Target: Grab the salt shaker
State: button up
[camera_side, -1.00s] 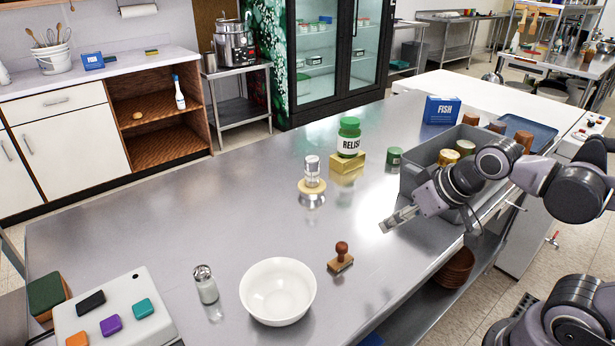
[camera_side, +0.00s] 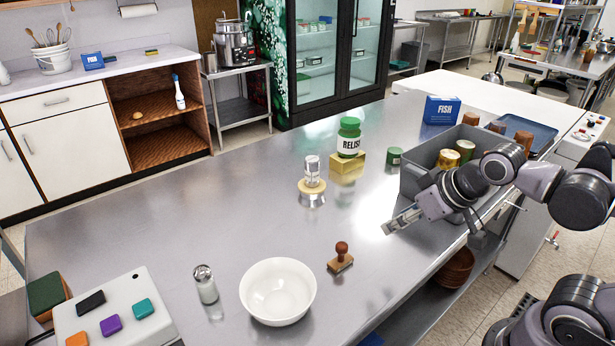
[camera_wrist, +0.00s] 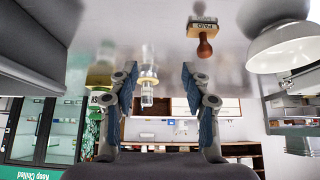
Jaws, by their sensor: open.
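A small glass shaker (camera_side: 205,285) with a metal cap and pale contents stands upright on the steel counter (camera_side: 140,225), left of the white bowl (camera_side: 278,291). It looks like the salt shaker. I cannot make it out in the wrist view. My gripper (camera_side: 388,227) is open and empty over the counter's right side, well to the right of the shaker and apart from it. In the wrist view my open gripper (camera_wrist: 158,72) has a clear gap between its two fingers.
A wooden stamp (camera_side: 341,258) stands between the bowl and my gripper. A clear glass piece on a gold base (camera_side: 312,178) and a relish jar (camera_side: 349,138) on a gold block stand farther back. A grey bin (camera_side: 412,172) is beside my arm. The front-left holds a white button box (camera_side: 112,305).

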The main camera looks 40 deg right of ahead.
jog(key=o, duration=0.4)
jog(key=shift+c, duration=0.2)
